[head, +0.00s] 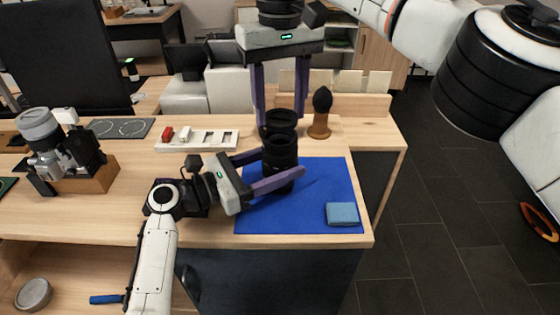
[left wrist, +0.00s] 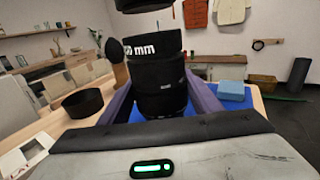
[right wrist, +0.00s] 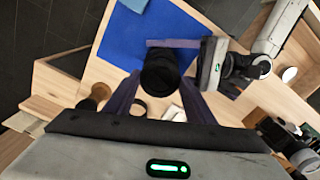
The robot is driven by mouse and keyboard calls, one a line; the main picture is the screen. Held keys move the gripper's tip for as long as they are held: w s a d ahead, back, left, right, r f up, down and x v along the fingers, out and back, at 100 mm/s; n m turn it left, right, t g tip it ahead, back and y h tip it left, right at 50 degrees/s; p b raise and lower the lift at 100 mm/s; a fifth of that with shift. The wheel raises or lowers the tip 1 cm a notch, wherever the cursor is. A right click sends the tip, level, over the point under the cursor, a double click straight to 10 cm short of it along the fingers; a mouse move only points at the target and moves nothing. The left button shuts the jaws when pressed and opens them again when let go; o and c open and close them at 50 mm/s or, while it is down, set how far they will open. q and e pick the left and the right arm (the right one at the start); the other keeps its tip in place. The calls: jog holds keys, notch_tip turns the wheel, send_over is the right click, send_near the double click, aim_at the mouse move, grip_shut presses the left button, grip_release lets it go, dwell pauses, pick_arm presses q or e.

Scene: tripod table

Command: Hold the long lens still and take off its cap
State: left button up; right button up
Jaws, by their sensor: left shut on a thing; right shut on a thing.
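The long black lens (head: 281,158) stands upright on the blue mat (head: 322,180). My left gripper (head: 278,178) is shut around its barrel from the left side. The left wrist view shows the lens (left wrist: 160,90) between the fingers, with "mm" lettering near its top. My right gripper (head: 280,116) comes down from above and is shut on the black cap (head: 281,119). In the left wrist view the cap (left wrist: 145,4) is above the lens top with a visible gap. In the right wrist view the cap (right wrist: 160,70) hides most of the lens.
A folded blue cloth (head: 342,214) lies on the mat's front right. A black round dish-like part (left wrist: 82,103) sits behind the lens. A dark brush (head: 321,112) stands at the back right. A white tray (head: 197,140) and a camera (head: 60,145) are to the left.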

jog(key=shift+r, duration=1.7)
pick_arm(q)
jog(key=o, duration=1.6)
jog(key=shift+a, duration=0.1)
jog(key=v, duration=1.1)
jog(key=shift+s+a, duration=0.2)
jog(key=shift+a, duration=0.2)
